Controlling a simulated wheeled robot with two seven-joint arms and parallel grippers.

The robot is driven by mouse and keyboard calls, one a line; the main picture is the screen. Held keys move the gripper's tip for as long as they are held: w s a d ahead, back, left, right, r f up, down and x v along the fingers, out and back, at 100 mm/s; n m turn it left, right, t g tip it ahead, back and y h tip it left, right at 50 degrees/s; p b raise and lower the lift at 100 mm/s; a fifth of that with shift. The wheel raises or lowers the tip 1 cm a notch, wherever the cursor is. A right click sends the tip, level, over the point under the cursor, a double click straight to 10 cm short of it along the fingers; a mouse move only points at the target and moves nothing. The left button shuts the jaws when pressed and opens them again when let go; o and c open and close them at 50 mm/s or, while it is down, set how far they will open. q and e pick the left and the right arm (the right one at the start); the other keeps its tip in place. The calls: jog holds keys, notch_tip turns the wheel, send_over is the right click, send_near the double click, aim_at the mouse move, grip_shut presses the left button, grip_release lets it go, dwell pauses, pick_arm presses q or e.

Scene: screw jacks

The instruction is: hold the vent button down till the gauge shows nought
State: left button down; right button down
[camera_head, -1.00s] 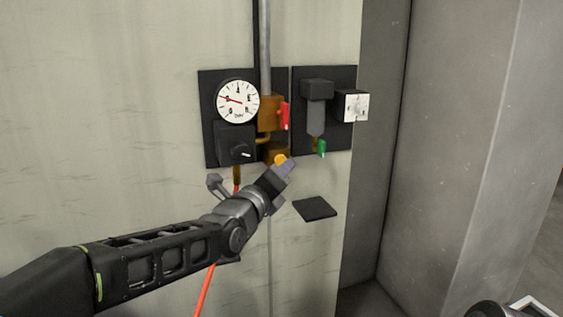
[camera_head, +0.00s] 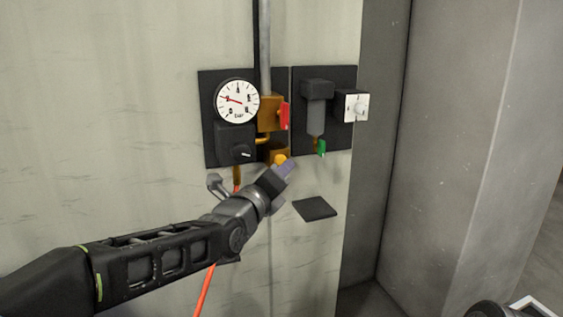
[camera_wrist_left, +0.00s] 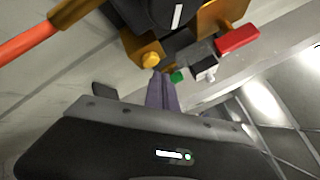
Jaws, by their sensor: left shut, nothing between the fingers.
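The round white gauge (camera_head: 238,101) is on the left dark panel; its red needle points left and slightly up, away from the 0 at its lower left. The orange-yellow round vent button (camera_head: 280,159) is below the brass valve block. It also shows in the left wrist view (camera_wrist_left: 150,60). My left gripper (camera_head: 289,165) is shut and empty, its purplish fingers just beside the button in the head view. In the left wrist view the fingertips (camera_wrist_left: 160,76) are just below the button; I cannot tell whether they touch it.
A red lever (camera_head: 284,115) is above the button and a green lever (camera_head: 322,147) to its right. A white box with a knob (camera_head: 355,106) is at the right panel's edge. An orange hose (camera_head: 205,290) hangs below. A small dark plate (camera_head: 315,208) is on the wall.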

pick_arm(q)
jog(key=shift+w, duration=0.15)
jog(key=shift+w+a, duration=0.15)
jog(key=shift+w, duration=0.1)
jog(key=shift+w+a+b, duration=0.25)
jog(key=shift+w+b, duration=0.2)
jog(key=shift+w, duration=0.05)
dwell(2.3)
dwell(0.5)
jog(key=shift+s+d+b, duration=0.2)
jog(key=shift+s+b, duration=0.05)
jog(key=shift+s, duration=0.2)
jog(key=shift+s+d+b, duration=0.2)
jog(key=shift+s+b, duration=0.05)
jog(key=shift+s, duration=0.2)
jog(key=shift+s, duration=0.1)
